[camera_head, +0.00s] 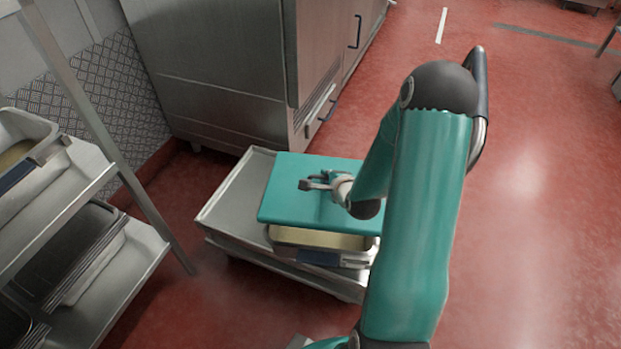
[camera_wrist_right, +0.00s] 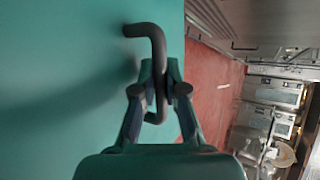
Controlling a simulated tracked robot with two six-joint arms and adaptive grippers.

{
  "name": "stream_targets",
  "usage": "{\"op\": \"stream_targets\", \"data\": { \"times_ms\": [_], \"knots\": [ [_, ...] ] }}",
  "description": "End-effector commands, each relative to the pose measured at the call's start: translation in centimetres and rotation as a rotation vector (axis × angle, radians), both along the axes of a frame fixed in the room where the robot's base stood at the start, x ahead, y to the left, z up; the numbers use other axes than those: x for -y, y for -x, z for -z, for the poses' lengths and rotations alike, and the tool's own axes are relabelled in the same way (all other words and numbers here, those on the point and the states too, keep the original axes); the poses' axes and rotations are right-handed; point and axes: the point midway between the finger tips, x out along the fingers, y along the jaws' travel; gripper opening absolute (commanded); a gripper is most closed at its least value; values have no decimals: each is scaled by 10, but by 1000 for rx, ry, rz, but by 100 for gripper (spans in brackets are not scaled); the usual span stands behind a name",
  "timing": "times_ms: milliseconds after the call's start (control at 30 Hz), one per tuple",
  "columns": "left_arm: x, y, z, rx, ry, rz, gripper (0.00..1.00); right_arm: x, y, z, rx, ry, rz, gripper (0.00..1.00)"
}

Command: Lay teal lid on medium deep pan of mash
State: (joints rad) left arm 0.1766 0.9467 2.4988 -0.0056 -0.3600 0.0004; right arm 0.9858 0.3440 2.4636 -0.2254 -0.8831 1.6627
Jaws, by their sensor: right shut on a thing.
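The teal lid (camera_head: 290,180) is a flat rectangle over the medium deep pan (camera_head: 320,256) on a low steel cart. The front part of the pan, with pale yellowish mash (camera_head: 318,238), shows below the lid's front edge. The lid's front edge looks a little above the pan's rim; whether it touches farther back is hidden. My right gripper (camera_head: 318,183) is shut on the lid's dark bent handle. In the right wrist view the fingers (camera_wrist_right: 159,95) close around the handle (camera_wrist_right: 158,50), with the teal lid filling the left side. My left gripper is not in view.
The low steel cart (camera_head: 232,208) has bare top to the left of the pan. A steel rack (camera_head: 150,245) with several pans stands at left. A large steel cabinet (camera_head: 220,60) is behind the cart. Red floor (camera_head: 540,200) is open at right.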

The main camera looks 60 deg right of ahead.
Motion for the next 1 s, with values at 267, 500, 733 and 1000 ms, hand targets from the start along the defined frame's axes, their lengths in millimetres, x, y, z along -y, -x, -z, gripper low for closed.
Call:
{"op": "stream_targets", "data": {
  "times_ms": [267,500,733,1000],
  "knots": [
    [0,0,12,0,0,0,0,0,1,17,0,-2,2,0],
    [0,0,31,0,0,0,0,-3,1,44,0,-2,2,0],
    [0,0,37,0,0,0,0,-4,1,54,1,0,1,0],
    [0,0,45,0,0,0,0,-4,1,59,1,-1,1,0]
  ]
}}
